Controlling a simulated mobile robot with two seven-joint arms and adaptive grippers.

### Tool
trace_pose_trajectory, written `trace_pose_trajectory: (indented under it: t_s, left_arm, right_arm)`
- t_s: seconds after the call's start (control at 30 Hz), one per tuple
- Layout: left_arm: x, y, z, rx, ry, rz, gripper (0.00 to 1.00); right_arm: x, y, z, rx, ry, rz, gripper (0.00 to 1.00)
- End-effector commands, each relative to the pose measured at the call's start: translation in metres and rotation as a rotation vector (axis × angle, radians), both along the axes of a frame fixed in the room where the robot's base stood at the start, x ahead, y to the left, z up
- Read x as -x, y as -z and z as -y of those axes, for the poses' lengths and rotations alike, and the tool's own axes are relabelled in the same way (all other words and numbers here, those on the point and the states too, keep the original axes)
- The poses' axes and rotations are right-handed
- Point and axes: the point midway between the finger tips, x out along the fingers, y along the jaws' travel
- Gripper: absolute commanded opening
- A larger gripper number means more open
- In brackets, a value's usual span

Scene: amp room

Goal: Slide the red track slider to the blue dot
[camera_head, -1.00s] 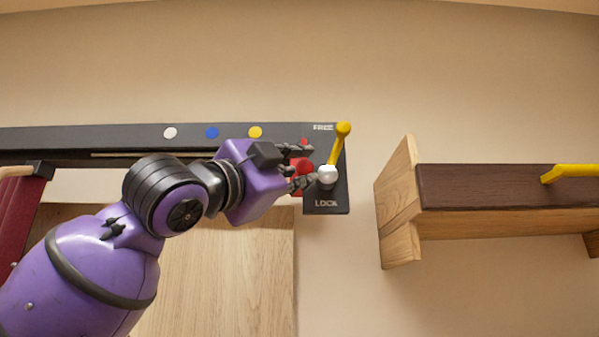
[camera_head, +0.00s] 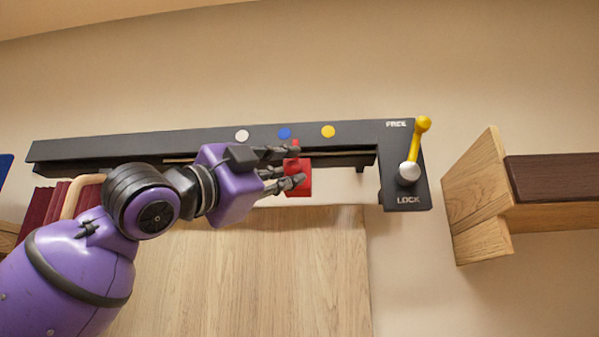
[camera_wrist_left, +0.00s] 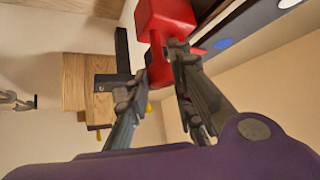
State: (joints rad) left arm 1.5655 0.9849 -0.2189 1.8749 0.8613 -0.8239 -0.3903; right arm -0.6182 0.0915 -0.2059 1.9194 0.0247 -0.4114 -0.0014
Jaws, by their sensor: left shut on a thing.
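The red track slider (camera_head: 305,184) hangs on the dark wall track (camera_head: 100,150). Its small upright tip is slightly right of the blue dot (camera_head: 285,133) and left of the yellow dot (camera_head: 328,131). My left gripper (camera_head: 298,166) comes in from the left and is shut on the slider, its fingers partly covering it. In the left wrist view, the red slider (camera_wrist_left: 168,20) sits at the ends of the fingers (camera_wrist_left: 156,72), and the blue dot (camera_wrist_left: 222,43) is to its right. My right gripper is not in view.
A lever with a yellow handle (camera_head: 418,136) and pale ball (camera_head: 409,172) tilts up toward FREE on the panel at the track's right end. A white dot (camera_head: 242,135) lies left of blue. A wooden shelf (camera_head: 480,205) stands at right; a wooden panel (camera_head: 280,270) is below.

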Motion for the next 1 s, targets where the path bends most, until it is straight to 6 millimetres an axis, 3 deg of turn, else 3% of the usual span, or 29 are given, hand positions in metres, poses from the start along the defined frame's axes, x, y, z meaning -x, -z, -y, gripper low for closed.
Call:
trace_pose_trajectory:
  t_s: [0.03, 0.3, 0.67, 0.7, 0.77, 1.0]
  left_arm:
    - [-0.008, 0.014, 0.000, -0.013, 0.003, -0.027, 0.00]
    - [-0.007, 0.014, -0.015, -0.014, 0.005, -0.026, 0.00]
    - [-0.008, 0.014, -0.016, -0.013, 0.008, -0.028, 0.00]
    - [-0.008, 0.014, -0.016, -0.013, 0.008, -0.028, 0.25]
    - [-0.008, 0.014, -0.016, -0.012, 0.007, -0.027, 0.33]
    - [-0.006, 0.010, -0.018, -0.008, 0.004, -0.020, 0.35]
  right_arm:
    - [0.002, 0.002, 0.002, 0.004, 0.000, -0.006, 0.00]
    - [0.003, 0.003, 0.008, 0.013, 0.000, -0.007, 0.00]
    - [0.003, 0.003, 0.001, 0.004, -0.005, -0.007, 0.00]
    - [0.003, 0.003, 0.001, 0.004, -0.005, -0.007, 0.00]
    - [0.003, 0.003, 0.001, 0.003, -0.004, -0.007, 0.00]
    - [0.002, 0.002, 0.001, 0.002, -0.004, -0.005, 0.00]
